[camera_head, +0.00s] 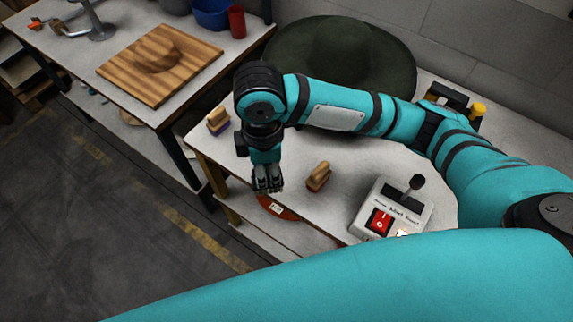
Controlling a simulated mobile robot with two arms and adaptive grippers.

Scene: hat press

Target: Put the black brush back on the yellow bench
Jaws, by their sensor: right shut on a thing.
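My right gripper (268,188) points down over the front edge of the yellow bench (345,200), which has a white top and yellow legs. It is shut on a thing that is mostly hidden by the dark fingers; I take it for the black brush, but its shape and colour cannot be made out. A brush with a wooden handle and a reddish base (318,178) stands on the bench right of the gripper. Another with a wooden handle and a purple base (218,122) stands at the bench's left end. My left gripper is not in view.
A reddish-brown disc with a white label (278,207) is at the front edge beneath the gripper. A control box with red switch and lever (392,208) stands to the right. A large dark green hat form (345,60) is behind. A table with a wooden block (160,63) is left.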

